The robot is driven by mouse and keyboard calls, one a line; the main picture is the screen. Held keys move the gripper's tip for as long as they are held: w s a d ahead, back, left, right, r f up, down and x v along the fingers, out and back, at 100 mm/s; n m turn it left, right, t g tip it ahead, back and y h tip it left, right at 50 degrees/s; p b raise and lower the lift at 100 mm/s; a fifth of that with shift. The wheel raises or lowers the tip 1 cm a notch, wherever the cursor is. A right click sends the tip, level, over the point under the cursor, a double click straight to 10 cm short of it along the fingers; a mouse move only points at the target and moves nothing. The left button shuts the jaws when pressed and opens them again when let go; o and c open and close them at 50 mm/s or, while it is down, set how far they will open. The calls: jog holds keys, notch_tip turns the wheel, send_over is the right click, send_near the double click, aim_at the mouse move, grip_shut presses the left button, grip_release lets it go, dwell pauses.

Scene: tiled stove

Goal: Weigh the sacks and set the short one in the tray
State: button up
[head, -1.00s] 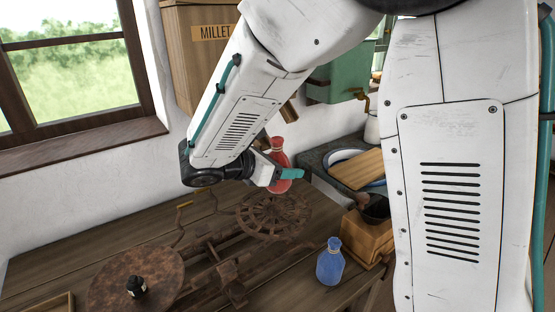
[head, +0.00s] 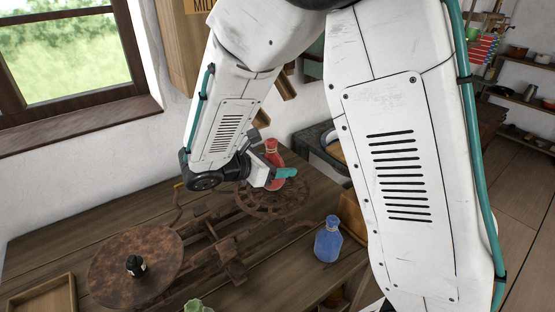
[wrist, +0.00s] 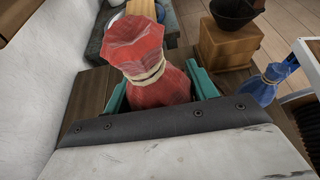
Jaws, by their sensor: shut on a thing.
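My gripper (head: 273,177) is shut on the red sack (head: 271,152), over the right pan (head: 290,203) of the rusty balance scale. In the wrist view the tied red sack (wrist: 142,60) stands upright between the teal fingers. I cannot tell whether its base touches the pan. The left pan (head: 110,270) holds a small black weight (head: 135,266). The blue sack (head: 328,240) stands on the table right of the scale. The top of a green sack (head: 193,306) shows at the bottom edge. The wooden tray (head: 45,295) lies at the lower left, its visible part empty.
A wooden box grinder (wrist: 228,42) with a dark bowl stands beyond the blue sack. A wall and window sill (head: 80,125) bound the table at the back left. My arm hides much of the right side.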

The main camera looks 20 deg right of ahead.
jog(key=shift+f, duration=0.6)
dwell(0.4)
